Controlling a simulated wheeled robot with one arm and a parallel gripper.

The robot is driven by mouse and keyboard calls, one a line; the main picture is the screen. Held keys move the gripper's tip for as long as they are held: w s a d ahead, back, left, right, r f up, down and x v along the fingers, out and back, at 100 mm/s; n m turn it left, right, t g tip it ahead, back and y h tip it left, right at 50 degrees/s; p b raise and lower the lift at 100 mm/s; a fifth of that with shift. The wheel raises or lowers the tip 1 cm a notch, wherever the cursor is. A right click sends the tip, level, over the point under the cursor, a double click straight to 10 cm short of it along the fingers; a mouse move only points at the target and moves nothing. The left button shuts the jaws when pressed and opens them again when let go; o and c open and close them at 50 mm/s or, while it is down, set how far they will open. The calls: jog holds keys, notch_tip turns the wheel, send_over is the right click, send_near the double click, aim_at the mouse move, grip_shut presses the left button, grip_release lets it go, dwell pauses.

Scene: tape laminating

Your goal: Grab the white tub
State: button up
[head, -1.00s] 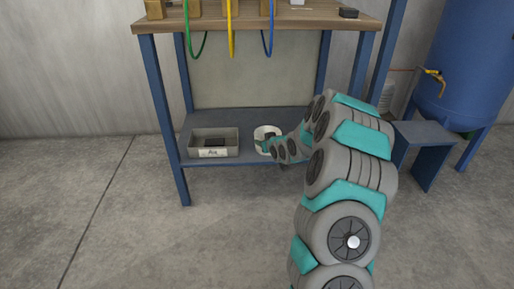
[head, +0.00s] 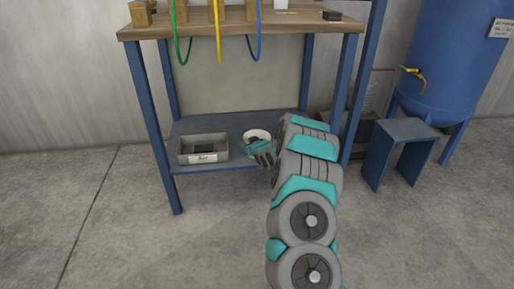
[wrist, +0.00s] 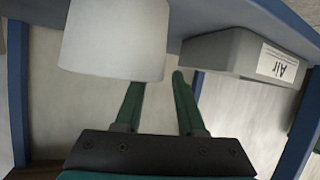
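The white tub (head: 257,134) stands on the lower shelf (head: 235,124) of the workbench, right of a grey bin. In the head view my gripper (head: 258,147) is at the tub's near side and covers its lower part. In the wrist view, which looks upside down, the tub (wrist: 115,38) is large at upper left. The green fingers of my gripper (wrist: 160,84) are apart. The tub hides one fingertip; the other finger shows beside the tub's right edge. I cannot tell whether the hidden finger is inside or behind the tub, or whether either finger touches it.
The grey bin (head: 203,158) labelled "Air" stands to the left on the same shelf. Blue legs (head: 164,145) and the wooden top (head: 240,30) frame the shelf. Green, yellow and blue hoses hang above. A blue stool (head: 405,132) and tank (head: 450,60) stand at right.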

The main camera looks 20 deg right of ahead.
jog(key=shift+w+f, duration=0.2)
jog(key=shift+w, duration=0.3)
grip_shut()
jog(key=shift+f, duration=0.15)
dwell(1.0)
